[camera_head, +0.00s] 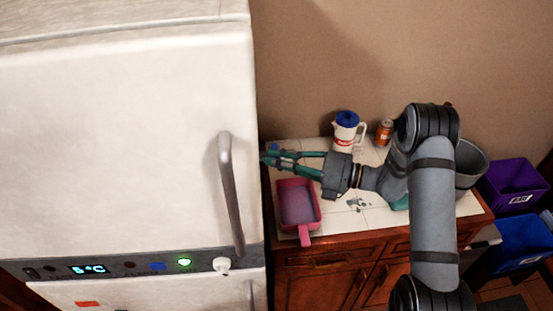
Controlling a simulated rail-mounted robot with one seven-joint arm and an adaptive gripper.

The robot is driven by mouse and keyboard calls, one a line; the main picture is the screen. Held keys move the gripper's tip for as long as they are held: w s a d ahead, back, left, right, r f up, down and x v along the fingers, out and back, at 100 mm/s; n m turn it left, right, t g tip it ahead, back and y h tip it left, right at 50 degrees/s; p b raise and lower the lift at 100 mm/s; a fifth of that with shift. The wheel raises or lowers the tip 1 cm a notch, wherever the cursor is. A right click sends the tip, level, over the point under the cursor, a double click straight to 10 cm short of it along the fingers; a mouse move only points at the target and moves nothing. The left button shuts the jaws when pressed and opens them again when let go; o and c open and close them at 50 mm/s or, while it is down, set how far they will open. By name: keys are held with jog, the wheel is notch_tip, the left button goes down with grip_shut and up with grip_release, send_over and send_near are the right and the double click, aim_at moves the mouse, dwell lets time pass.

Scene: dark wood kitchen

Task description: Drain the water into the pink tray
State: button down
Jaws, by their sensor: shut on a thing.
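The pink tray (307,237) lies on the white tiled counter beside the fridge, with its handle toward the front. Its inside looks greyish purple, and I cannot tell whether it holds water. My gripper (268,156) reaches left above the tray's far end, its teal fingertips close to the fridge's right side. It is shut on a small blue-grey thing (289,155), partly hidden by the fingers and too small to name. The white fridge (110,150) fills the left, with a vertical grey handle, a lit display and a white knob (221,265) on its lower panel.
A white jug with a blue lid (346,130) and an orange can (384,132) stand at the counter's back. A grey pot (470,162) is behind my arm at the right. Purple (512,184) and blue (522,238) bins stand right of the counter.

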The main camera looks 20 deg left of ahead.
jog(key=shift+d, duration=0.1)
jog(key=shift+w+d+n+g+b, duration=0.1)
jog(key=shift+d+n+g+b, duration=0.05)
jog(key=shift+n+g, duration=0.4)
jog(key=shift+w+d+n+g+b, duration=0.15)
jog(key=shift+n+g, duration=0.2)
jog(key=shift+g, duration=0.3)
jog(key=c, duration=1.7)
grip_release()
jog(key=shift+s, duration=0.1)
jog(key=d, duration=0.4)
jog(key=w+d, duration=0.1)
jog(key=d, duration=0.3)
jog(key=w+d, duration=0.1)
jog(key=d, duration=0.2)
jog(key=shift+d, duration=0.4)
